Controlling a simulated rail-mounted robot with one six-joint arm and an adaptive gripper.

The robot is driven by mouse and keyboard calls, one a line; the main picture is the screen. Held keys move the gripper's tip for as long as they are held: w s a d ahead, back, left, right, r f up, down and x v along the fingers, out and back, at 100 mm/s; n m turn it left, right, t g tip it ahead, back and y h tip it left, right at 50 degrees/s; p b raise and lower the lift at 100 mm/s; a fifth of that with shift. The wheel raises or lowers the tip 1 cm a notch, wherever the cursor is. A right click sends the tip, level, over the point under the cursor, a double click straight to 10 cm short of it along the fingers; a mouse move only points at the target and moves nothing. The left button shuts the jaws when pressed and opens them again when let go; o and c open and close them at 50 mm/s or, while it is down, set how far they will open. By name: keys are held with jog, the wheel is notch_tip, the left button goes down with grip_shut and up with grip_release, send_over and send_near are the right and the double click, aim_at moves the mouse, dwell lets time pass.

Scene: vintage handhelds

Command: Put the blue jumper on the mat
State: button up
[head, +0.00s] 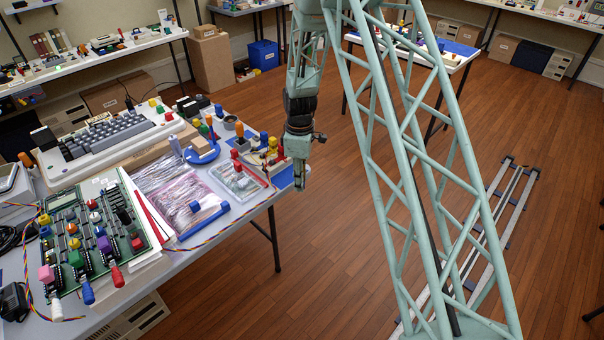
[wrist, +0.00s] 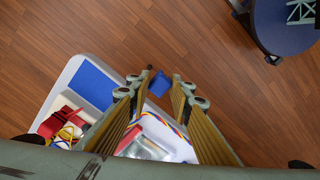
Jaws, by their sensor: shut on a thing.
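My gripper (wrist: 160,85) is shut on the blue jumper (wrist: 158,82), a small blue block between the fingertips in the wrist view. In the head view my gripper (head: 299,180) points down at the right corner of the near table; I cannot make out the jumper there. The mat is a plain blue rectangle (wrist: 92,84) at the table's corner in the wrist view, left of the fingers. It shows partly in the head view (head: 283,180). No jumper shows on the mat's visible part. The held jumper appears beyond the table edge, over the floor.
The near table (head: 240,213) holds a green circuit board (head: 85,240) with several coloured parts, a keyboard (head: 105,135), plastic bags (head: 190,195) and a clear tray (head: 236,180). Red and yellow parts and a multicoloured cable (wrist: 168,125) lie near the mat. Open floor is to the right.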

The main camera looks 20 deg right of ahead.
jog(key=shift+d, duration=0.25)
jog(key=w, duration=0.5)
jog(key=w+d+f, duration=0.1)
jog(key=w, duration=0.9)
jog(key=shift+w+d+f, duration=0.1)
jog(key=shift+d+f, duration=0.15)
jog(key=shift+d, duration=0.1)
jog(key=shift+w+b, duration=0.25)
jog(key=shift+b, duration=0.05)
jog(key=shift+f, duration=1.8)
jog(key=shift+f, duration=0.1)
